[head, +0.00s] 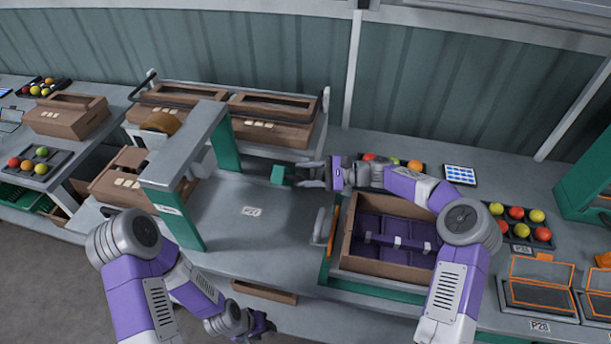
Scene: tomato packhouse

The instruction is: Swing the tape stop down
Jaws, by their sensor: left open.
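A grey arch with green legs (227,143) stands over the bench, with a brown tape roll (162,122) beside its top bar. A small teal-green block (280,174), perhaps the tape stop, sits just right of the arch. My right gripper (300,173) reaches in from the right with its fingers pointing left at this block. I cannot tell whether the fingers close on it. My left gripper (266,328) is low in front of the bench edge, open and away from the arch. Its fingers are small and partly hidden by my arm.
An open brown box (347,232) with purple dividers stands right of the arch, under my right arm. More brown boxes (272,105) stand behind the arch. Trays of tomatoes (541,233) lie to the right. The bench around the P27-like label (251,211) is clear.

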